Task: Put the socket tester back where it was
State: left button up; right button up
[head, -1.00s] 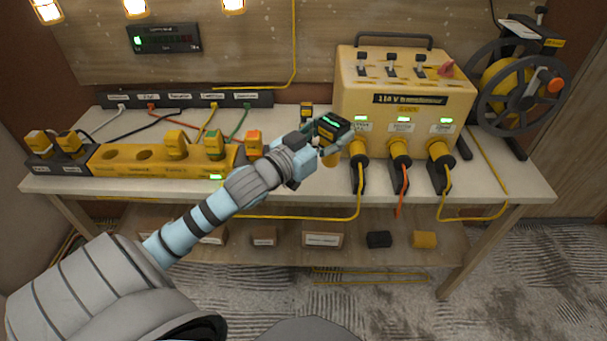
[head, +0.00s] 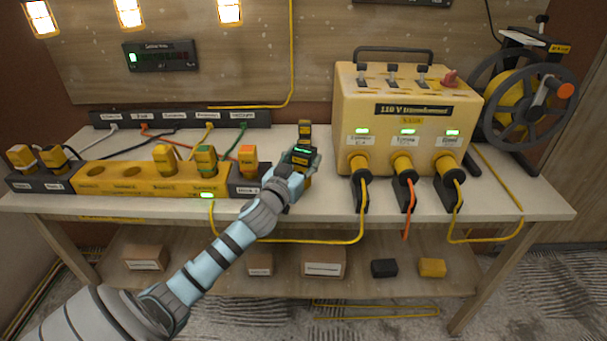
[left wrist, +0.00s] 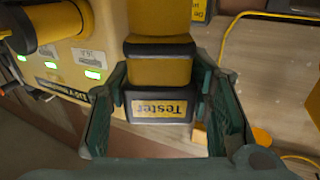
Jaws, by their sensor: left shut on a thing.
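In the left wrist view the green fingers (left wrist: 165,75) flank the tester, whose black end bears a yellow "Tester" label (left wrist: 160,108). I cannot tell whether its underside touches the bench. My right gripper is not in view.
The yellow strip (head: 138,187) has two empty round sockets at its left and several plugs. The yellow transformer (head: 390,133) stands to the right with three plugs and cables in front. A cable reel (head: 485,110) stands farther right. A cable loops below the bench's front edge (head: 325,209).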

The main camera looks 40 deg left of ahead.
pick_arm(q)
notch_tip(320, 180, down, 3)
jog(key=shift+r+b, duration=0.1)
jog(key=shift+b, duration=0.35)
jog(key=o, duration=1.4)
jog(key=shift+r, duration=0.1)
jog(key=v, duration=1.2)
